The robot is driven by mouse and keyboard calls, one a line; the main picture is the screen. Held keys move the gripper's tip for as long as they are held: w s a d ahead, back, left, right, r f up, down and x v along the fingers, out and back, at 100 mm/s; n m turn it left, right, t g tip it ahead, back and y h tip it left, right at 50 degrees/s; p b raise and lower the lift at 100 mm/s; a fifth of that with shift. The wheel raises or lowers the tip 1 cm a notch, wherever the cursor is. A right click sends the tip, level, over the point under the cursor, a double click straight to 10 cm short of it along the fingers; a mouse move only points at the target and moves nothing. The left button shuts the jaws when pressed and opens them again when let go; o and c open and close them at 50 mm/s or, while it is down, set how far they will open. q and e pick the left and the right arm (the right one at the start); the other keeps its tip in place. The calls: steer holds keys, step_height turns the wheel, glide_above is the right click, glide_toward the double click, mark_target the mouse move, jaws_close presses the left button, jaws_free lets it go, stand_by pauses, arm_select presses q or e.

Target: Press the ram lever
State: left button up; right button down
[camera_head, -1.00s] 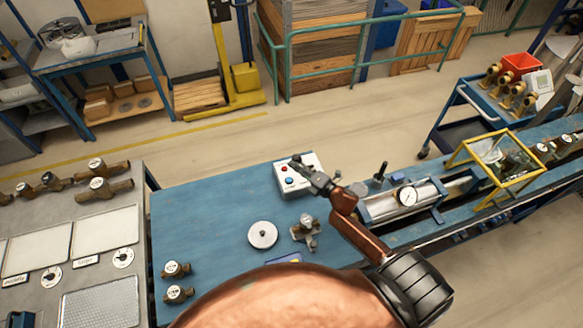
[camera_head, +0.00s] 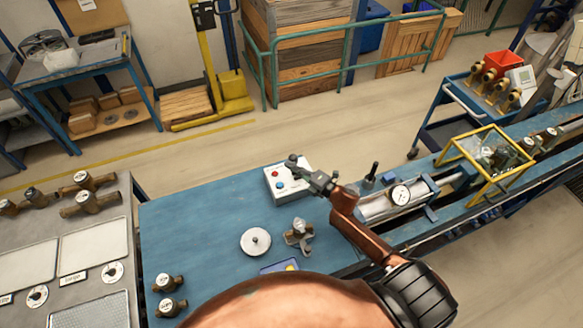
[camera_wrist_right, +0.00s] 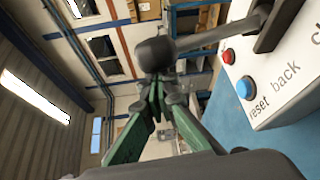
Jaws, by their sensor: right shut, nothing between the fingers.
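The ram lever is a dark rod with a round black knob (camera_wrist_right: 155,53), rising from a white control box (camera_wrist_right: 290,75) in the right wrist view. In the head view the control box (camera_head: 279,192) stands on the blue bench, with a red and a blue button on its top. My right gripper (camera_wrist_right: 157,84) is shut and empty, its green-sided fingers meeting just below the knob in the picture. Whether they touch it I cannot tell. In the head view my right gripper (camera_head: 312,179) is over the box's right side, close to the lever. My left gripper is out of view.
The blue bench (camera_head: 200,230) holds a round metal disc (camera_head: 255,242), a metal fitting (camera_head: 299,237) and brass meters (camera_head: 168,283). A clamping rig with a dial gauge (camera_head: 400,195) lies right of my arm. The bench left of the box is clear.

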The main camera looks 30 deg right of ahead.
arm_select(q)
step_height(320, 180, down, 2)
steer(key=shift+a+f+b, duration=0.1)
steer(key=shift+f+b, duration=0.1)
steer(key=shift+b, duration=1)
arm_select(e)
steer(key=s, duration=0.9)
steer(key=shift+s+a, duration=0.25)
steer(key=shift+a, duration=0.05)
arm_select(q)
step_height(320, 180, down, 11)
steer(key=b, duration=1.1)
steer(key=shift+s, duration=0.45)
arm_select(e)
steer(key=h, duration=0.1)
steer(key=a+f+m+h, duration=0.1)
steer(key=h, duration=0.1)
steer(key=a+m+t+h, duration=0.1)
steer(key=h, duration=0.1)
steer(key=shift+w+a+f, duration=0.2)
steer(key=shift+w+f, duration=0.05)
steer(key=shift+w, duration=0.1)
